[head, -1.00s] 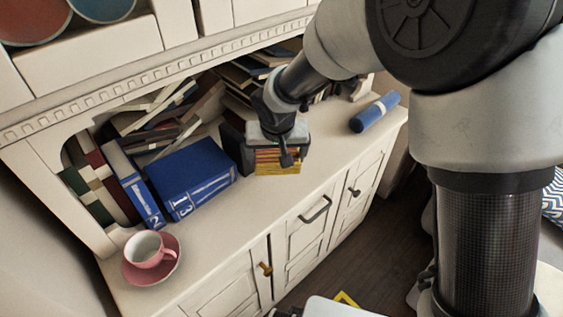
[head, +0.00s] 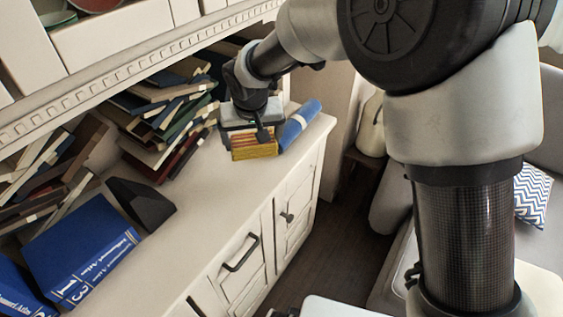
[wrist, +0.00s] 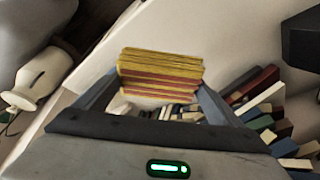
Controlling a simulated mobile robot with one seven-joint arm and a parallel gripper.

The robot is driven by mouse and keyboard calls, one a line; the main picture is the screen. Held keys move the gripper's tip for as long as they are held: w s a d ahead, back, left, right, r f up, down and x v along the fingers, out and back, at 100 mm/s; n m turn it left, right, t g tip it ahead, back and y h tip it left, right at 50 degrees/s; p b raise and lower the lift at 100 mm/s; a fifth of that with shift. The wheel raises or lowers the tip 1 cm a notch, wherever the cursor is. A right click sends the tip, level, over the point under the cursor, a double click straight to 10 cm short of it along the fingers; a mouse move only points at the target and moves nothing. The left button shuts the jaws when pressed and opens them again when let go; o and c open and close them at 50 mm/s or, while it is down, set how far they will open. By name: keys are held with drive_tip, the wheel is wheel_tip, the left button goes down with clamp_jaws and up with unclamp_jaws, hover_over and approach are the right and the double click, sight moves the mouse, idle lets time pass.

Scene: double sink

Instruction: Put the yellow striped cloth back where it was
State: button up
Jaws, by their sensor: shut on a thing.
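The yellow striped cloth (head: 254,146) is a folded yellow block with red-brown stripes. My gripper (head: 252,127) is shut on it and holds it from above, over the right end of the white cabinet top (head: 205,190). In the wrist view the cloth (wrist: 160,72) sits between the two fingers of my gripper (wrist: 157,95). I cannot tell whether its underside touches the cabinet top. A rolled blue cloth (head: 301,124) lies just right of the gripper, partly hidden behind it.
Messy books (head: 165,120) fill the shelf behind. A black wedge-shaped object (head: 140,204) and a blue atlas (head: 82,248) stand to the left. The cabinet top between wedge and cloth is clear. Its right edge is close by the blue roll.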

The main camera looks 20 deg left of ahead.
sight(257, 149)
drive_tip(key=f, duration=0.3)
drive_tip(key=f+b, duration=0.1)
drive_tip(key=f, duration=0.1)
drive_tip(key=shift+w+d+f, duration=0.1)
drive_tip(key=shift+w+f, duration=0.25)
drive_tip(key=shift+f+b, duration=0.4)
drive_tip(key=shift+f, duration=1.65)
drive_tip(key=shift+f, duration=0.2)
drive_tip(key=o, duration=0.7)
drive_tip(key=shift+o, duration=0.2)
drive_tip(key=shift+r, duration=0.1)
drive_tip(key=shift+d+r, duration=0.1)
drive_tip(key=shift+r, duration=0.45)
drive_tip(key=p+v, duration=0.1)
drive_tip(key=v, duration=1)
drive_tip(key=shift+s+p, duration=0.2)
drive_tip(key=shift+p, duration=0.2)
